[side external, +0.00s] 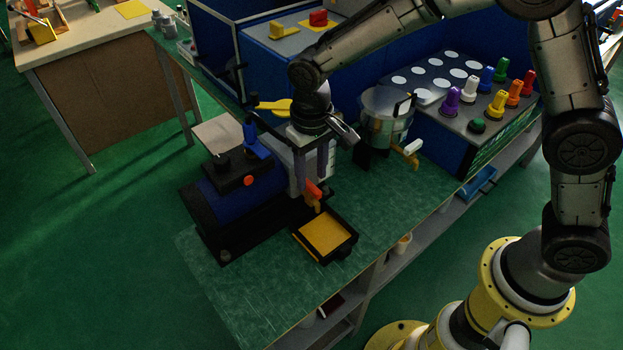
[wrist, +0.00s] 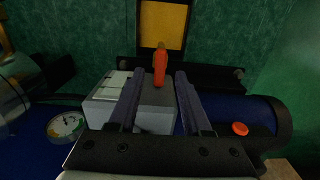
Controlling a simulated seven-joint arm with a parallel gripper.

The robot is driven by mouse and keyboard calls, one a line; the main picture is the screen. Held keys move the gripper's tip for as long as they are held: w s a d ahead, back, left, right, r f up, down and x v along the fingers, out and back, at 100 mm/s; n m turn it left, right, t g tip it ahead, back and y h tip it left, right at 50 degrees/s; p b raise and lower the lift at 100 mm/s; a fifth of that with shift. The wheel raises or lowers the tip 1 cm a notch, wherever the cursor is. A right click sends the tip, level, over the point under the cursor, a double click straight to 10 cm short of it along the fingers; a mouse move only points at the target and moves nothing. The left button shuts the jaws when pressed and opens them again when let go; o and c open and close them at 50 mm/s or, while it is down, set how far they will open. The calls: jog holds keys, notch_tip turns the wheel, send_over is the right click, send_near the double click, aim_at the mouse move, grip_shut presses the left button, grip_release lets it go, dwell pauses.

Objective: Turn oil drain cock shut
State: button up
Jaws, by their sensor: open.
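The drain cock has an orange-red handle (side external: 314,190) on the front of the blue press unit (side external: 240,197), just above a black tray with a yellow inside (side external: 325,234). In the wrist view the handle (wrist: 160,70) points along the picture, between and a little beyond my fingertips. My gripper (side external: 312,180) points down over the unit's near end. Its two dark fingers are apart in the wrist view (wrist: 160,76), with visible gaps on both sides of the handle. I cannot tell how far the tips are above it. The cock's body is mostly hidden.
A red button (side external: 248,180) and blue lever (side external: 256,140) sit on the unit. A clear round vessel (side external: 386,117) with a white-tipped handle stands to the right. A gauge (wrist: 66,125) shows in the wrist view. Green bench top (side external: 400,195) is clear right of the tray.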

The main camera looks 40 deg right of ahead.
aim_at(312, 191)
jog(key=shift+f, duration=1.25)
grip_shut()
